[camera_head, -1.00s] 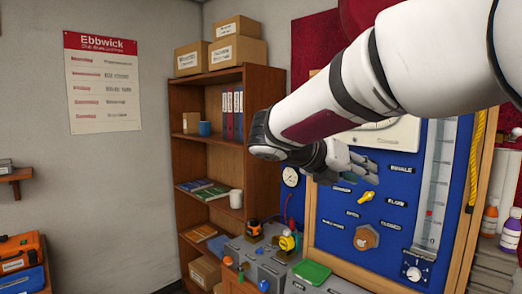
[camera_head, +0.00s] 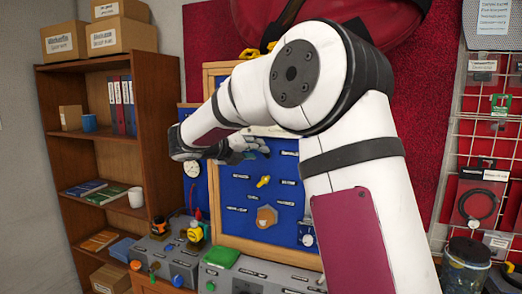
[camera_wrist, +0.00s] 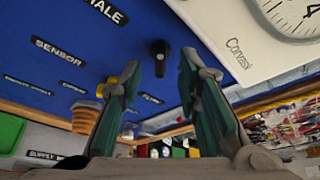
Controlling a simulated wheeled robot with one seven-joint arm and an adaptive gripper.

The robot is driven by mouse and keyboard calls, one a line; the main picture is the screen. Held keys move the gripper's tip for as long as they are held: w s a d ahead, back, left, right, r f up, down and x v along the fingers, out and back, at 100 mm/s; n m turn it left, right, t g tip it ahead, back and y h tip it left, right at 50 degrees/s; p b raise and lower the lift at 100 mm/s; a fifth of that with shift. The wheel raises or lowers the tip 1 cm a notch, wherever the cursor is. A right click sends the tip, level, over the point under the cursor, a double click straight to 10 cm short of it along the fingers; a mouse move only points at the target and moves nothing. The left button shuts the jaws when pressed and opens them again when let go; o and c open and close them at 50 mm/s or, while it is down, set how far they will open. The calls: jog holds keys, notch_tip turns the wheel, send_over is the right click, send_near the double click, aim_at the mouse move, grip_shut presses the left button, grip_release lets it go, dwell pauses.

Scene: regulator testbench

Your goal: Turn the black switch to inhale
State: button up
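The black switch (camera_wrist: 160,52) sticks out of the blue panel (camera_wrist: 105,50). In the wrist view it shows between and just beyond the fingertips of my gripper (camera_wrist: 160,68), with clear space on both sides. My gripper is open and holds nothing. A label ending in "HALE" (camera_wrist: 106,10) is to the upper left of the switch, partly cut off. In the head view my gripper (camera_head: 250,147) is in front of the panel's upper part, and I cannot make out the black switch there.
The panel also bears a yellow knob (camera_head: 263,182), a brown knob (camera_head: 267,216) and a dial knob (camera_head: 307,233). A white box with a gauge (camera_wrist: 250,35) is close to the right finger. A bench with a green pad (camera_head: 220,257) and a wooden shelf (camera_head: 105,150) stand nearby.

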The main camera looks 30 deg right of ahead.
jog(key=shift+x, duration=1.45)
grip_shut()
